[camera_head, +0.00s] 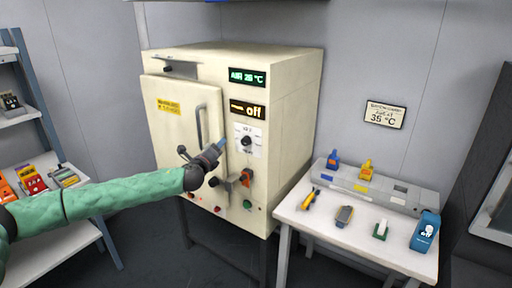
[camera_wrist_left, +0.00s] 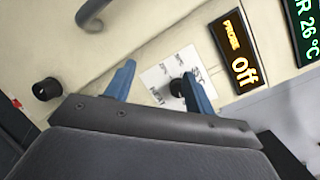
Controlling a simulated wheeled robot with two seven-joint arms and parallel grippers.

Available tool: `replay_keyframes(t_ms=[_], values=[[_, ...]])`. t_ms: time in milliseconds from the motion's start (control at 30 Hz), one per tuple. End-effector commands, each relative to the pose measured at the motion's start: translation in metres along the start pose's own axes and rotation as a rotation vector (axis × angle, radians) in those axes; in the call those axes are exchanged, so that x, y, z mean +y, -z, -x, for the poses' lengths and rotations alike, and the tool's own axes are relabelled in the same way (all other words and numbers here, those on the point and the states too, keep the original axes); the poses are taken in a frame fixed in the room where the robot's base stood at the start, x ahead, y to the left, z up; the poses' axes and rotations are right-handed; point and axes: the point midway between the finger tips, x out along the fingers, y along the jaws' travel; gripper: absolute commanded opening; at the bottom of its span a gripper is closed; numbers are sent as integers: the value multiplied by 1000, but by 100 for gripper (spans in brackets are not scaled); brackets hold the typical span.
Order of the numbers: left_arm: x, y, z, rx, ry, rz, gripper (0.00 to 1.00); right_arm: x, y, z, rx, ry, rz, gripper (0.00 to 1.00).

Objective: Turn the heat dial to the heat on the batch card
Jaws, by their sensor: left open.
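The heat dial (camera_head: 247,141) is a small black knob on a white marked plate on the cream oven's front, below the display. It also shows in the left wrist view (camera_wrist_left: 177,88), where its pointer setting is too small to tell. My left gripper (camera_head: 221,144) is open, its blue fingers (camera_wrist_left: 159,70) pointing at the panel. In the wrist view the dial appears between the fingers, close to the right one; I cannot tell whether they touch. The batch card (camera_head: 384,115) on the back wall appears to read 35 °C. My right gripper is out of view.
The oven (camera_head: 290,120) shows "AIR 26 °C" on a green display (camera_head: 247,77) and "off" on an amber one (camera_head: 247,109). An orange-brown lever (camera_head: 246,177) sits below the dial. A white table (camera_head: 350,246) with tools and a grey rack stands right.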

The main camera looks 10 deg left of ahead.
Motion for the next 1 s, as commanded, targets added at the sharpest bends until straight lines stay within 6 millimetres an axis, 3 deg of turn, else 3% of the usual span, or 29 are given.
replay_keyframes(t_ms=[100, 367, 567, 1000], values=[[-6, 11, -6, 75, 89, -176, 54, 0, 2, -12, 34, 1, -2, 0], [-26, 37, 1, 176, 236, -436, 54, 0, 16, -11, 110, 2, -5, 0], [-28, 37, -5, 170, 237, -470, 54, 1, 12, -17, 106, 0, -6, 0], [-38, 48, -58, 169, 235, -466, 54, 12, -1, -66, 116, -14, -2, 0]])
